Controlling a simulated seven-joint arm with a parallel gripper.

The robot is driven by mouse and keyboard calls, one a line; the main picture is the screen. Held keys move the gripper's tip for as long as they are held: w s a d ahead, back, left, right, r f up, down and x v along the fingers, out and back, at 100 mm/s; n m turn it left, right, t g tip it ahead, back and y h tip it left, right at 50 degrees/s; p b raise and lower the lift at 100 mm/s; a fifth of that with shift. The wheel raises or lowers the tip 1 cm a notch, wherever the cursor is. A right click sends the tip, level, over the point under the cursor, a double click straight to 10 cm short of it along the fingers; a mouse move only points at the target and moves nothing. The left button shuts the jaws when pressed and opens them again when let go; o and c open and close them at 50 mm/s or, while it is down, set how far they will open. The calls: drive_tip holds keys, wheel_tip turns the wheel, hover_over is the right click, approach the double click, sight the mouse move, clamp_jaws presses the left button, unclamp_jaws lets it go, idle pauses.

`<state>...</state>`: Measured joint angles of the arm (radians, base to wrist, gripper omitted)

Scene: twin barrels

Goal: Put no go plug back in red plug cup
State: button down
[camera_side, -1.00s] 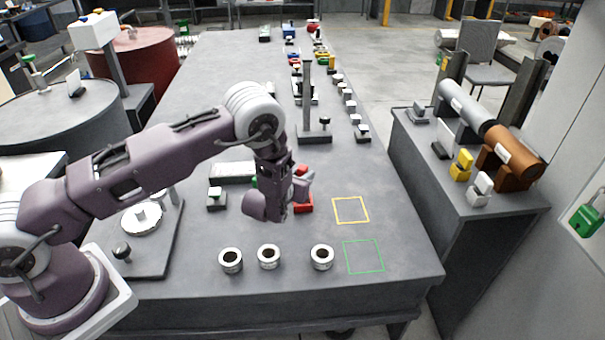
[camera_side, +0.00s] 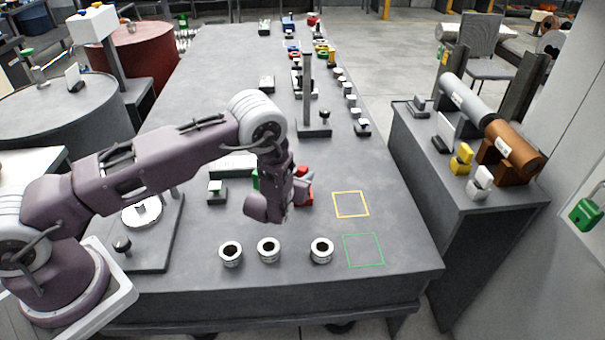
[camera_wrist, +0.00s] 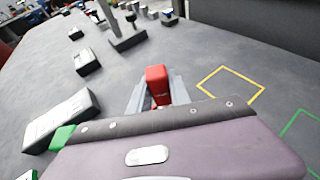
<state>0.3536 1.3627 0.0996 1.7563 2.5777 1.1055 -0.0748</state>
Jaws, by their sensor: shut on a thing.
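A red block-shaped piece (camera_wrist: 157,82), which I take to be the no go plug, sits between the fingers of my gripper (camera_wrist: 157,98) in the wrist view. My gripper is shut on it. In the side view my gripper (camera_side: 298,184) points down near the middle of the table, with red (camera_side: 305,198) showing low beside the fingers, close to the table top. That lower red may be the red plug cup, but the fingers hide most of it. I cannot tell whether the plug's lower end is inside the cup.
A green piece (camera_side: 256,179) stands left of my gripper, beside a grey-white block (camera_side: 233,165). Several metal rings (camera_side: 269,250) line the front. Yellow (camera_side: 350,204) and green (camera_side: 364,250) outlined squares lie empty at right. A post on a base (camera_side: 307,95) stands behind.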

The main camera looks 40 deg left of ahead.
drive_tip(key=shift+f, duration=0.1)
drive_tip(key=c, duration=1.1)
unclamp_jaws()
drive_tip(key=v, duration=0.7)
